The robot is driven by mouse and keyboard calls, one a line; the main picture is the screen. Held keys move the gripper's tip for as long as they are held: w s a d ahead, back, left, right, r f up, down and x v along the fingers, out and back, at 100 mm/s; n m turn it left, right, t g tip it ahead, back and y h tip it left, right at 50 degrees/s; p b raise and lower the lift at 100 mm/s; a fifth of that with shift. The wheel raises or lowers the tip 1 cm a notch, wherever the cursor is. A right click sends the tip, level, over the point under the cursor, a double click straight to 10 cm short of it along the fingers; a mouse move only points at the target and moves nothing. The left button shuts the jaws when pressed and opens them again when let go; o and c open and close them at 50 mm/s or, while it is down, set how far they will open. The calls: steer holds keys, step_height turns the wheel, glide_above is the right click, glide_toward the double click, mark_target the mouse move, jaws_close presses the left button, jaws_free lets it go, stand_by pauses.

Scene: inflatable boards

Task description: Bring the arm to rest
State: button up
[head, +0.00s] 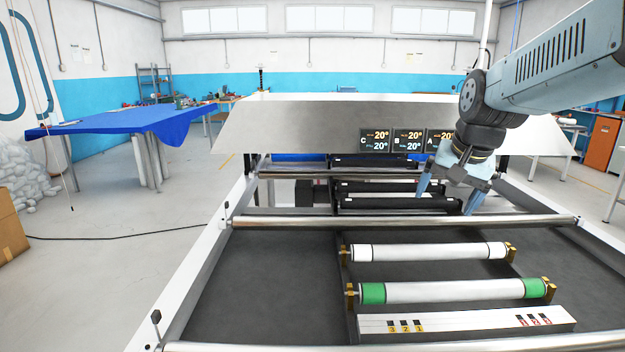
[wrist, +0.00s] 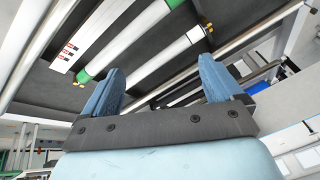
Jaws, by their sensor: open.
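My gripper (head: 447,191) is at the end of my arm, which comes in from the upper right in the head view. Its two blue fingers are spread apart with nothing between them. It hangs over the right part of the machine, near the dark rollers behind the front metal bar. In the wrist view my gripper (wrist: 160,90) also shows open and empty, with the rollers beyond its fingertips. I cannot tell whether the fingertips touch anything.
A white roller (head: 430,252) and a green-ended roller (head: 450,291) lie in brass holders. A white box (head: 465,324) with yellow and red switches is in front. Displays (head: 408,141) sit on the grey hood (head: 300,130). A blue-covered table (head: 125,124) stands left. Floor there is mostly clear.

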steer(key=s+a+n, duration=0.1)
steer(key=s+n, duration=0.1)
steer(key=s, duration=0.5)
steer(key=s+a+f+n+t, duration=0.1)
steer(key=s+n, duration=0.2)
steer(key=s, duration=0.4)
steer(key=shift+s+a+f, duration=0.15)
steer(key=shift+a+f, duration=0.15)
steer(key=shift+a, duration=0.05)
